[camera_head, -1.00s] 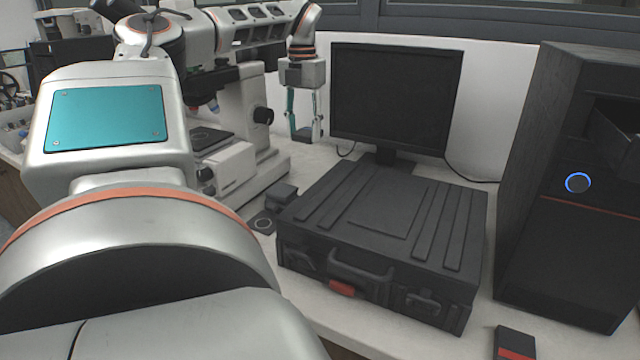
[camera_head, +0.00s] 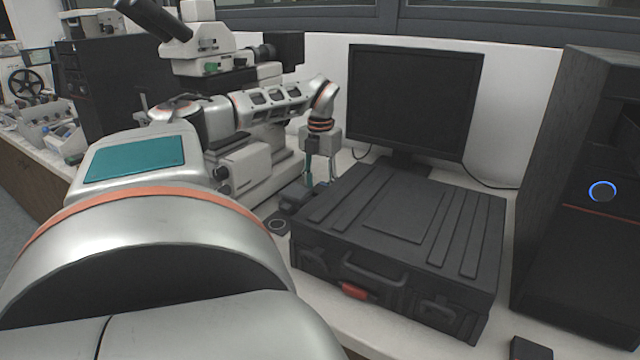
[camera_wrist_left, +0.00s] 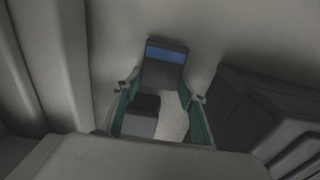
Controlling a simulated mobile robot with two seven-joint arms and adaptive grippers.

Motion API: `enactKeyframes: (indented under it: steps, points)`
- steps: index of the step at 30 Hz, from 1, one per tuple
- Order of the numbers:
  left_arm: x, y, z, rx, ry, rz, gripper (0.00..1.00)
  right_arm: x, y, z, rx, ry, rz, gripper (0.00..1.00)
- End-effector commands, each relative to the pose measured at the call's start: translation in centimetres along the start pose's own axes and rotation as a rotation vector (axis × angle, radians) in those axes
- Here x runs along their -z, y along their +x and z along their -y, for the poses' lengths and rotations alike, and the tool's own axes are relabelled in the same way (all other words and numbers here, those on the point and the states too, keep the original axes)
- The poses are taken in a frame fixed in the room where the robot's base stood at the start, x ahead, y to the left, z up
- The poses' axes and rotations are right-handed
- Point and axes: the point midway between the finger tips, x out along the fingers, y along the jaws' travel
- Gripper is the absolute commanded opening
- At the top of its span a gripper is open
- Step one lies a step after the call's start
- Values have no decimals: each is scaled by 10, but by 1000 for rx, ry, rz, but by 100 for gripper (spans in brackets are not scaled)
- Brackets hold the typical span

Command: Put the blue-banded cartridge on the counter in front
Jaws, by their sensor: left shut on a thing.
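The blue-banded cartridge (camera_wrist_left: 165,68) is a dark block with a blue stripe, in the left wrist view between the teal fingertips of my left gripper (camera_wrist_left: 162,90). My left gripper is shut on it. In the head view the left gripper (camera_head: 320,182) points down, low behind the black case's far left corner. The cartridge is hard to make out there, and I cannot tell whether it touches the counter (camera_head: 272,207). My right gripper is not in view.
A black case (camera_head: 400,225) with a red latch lies on the counter, a monitor (camera_head: 415,100) behind it. A microscope (camera_head: 240,165) stands left, a black tower (camera_head: 570,200) right. A small dark block (camera_head: 294,197) sits near the gripper. Another dark object (camera_head: 530,348) lies at the front.

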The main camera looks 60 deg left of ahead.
Motion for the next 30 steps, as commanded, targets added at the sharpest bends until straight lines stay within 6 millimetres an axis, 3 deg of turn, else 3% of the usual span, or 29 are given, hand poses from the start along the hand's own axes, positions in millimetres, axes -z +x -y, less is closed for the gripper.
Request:
enactKeyframes:
  steps: [11,12,13,24,30]
  points:
    - [0,5,0,-1,0,2,19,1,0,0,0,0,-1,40]
    - [0,5,0,0,0,2,51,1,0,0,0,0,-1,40]
    - [0,5,0,0,0,2,58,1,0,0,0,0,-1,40]
    - [0,3,0,0,0,2,58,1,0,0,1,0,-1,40]
    - [-1,-22,-1,-3,-1,6,58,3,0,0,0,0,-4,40]
